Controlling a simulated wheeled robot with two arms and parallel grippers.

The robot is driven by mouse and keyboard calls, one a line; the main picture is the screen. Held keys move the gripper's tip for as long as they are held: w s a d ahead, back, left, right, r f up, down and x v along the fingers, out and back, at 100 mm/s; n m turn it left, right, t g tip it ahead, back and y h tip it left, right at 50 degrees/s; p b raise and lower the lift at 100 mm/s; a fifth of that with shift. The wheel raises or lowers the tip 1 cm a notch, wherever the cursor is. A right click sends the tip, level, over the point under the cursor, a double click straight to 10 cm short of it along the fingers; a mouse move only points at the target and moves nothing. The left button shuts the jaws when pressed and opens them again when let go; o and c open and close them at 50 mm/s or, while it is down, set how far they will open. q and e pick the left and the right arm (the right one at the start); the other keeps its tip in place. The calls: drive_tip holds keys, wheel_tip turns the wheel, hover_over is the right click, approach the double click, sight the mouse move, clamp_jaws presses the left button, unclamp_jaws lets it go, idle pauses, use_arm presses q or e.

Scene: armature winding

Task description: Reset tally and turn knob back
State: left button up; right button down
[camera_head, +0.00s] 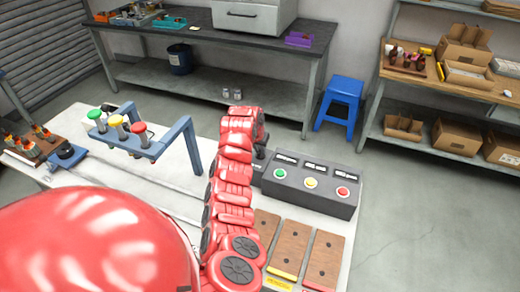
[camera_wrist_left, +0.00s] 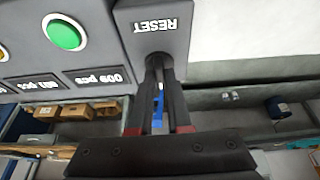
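The grey control box (camera_head: 310,183) stands on the white bench, with green (camera_head: 280,173), yellow (camera_head: 311,183) and red (camera_head: 342,191) buttons and small displays above them. In the left wrist view, the RESET label (camera_wrist_left: 157,26) appears upside down beside a dark knob (camera_wrist_left: 158,59). The green button (camera_wrist_left: 64,34) and two "pcs" displays (camera_wrist_left: 97,77) are next to it; I cannot read their digits surely. My left gripper (camera_head: 259,153) is at the box's left end. Its narrow dark fingers (camera_wrist_left: 160,75) close on the knob, which they partly hide. My right gripper is not in view.
A blue frame (camera_head: 160,147) with green, yellow and red-topped parts stands left of my left arm. Wooden boards (camera_head: 290,247) lie in front of the box. A wooden tray (camera_head: 35,147) is at far left. A blue stool (camera_head: 342,101) stands on the floor behind.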

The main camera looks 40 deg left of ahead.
use_arm(q)
clamp_jaws()
drive_tip(key=shift+a+f+m+b, duration=0.1)
drive_tip(key=shift+f+m+b, duration=0.15)
drive_tip(key=shift+b, duration=0.45)
drive_tip(key=m+h+b, duration=0.1)
drive_tip(key=m+b, duration=0.3)
drive_tip(key=b, duration=0.1)
drive_tip(key=m+h+b, duration=0.2)
drive_tip(key=m+b, duration=0.2)
drive_tip(key=b, duration=0.2)
drive_tip(key=shift+a, duration=0.15)
drive_tip(key=shift+r+m+h+b, duration=0.2)
drive_tip(key=shift+m+h+b, duration=0.1)
drive_tip(key=shift+m+b, duration=0.25)
drive_tip(key=shift+m+g+h+b, duration=0.3)
drive_tip(key=shift+m+g+b, duration=0.2)
drive_tip(key=shift+m, duration=0.5)
drive_tip(key=shift+a+r+m, duration=0.1)
drive_tip(key=shift+m, duration=0.3)
drive_tip(key=o, duration=0.7)
unclamp_jaws()
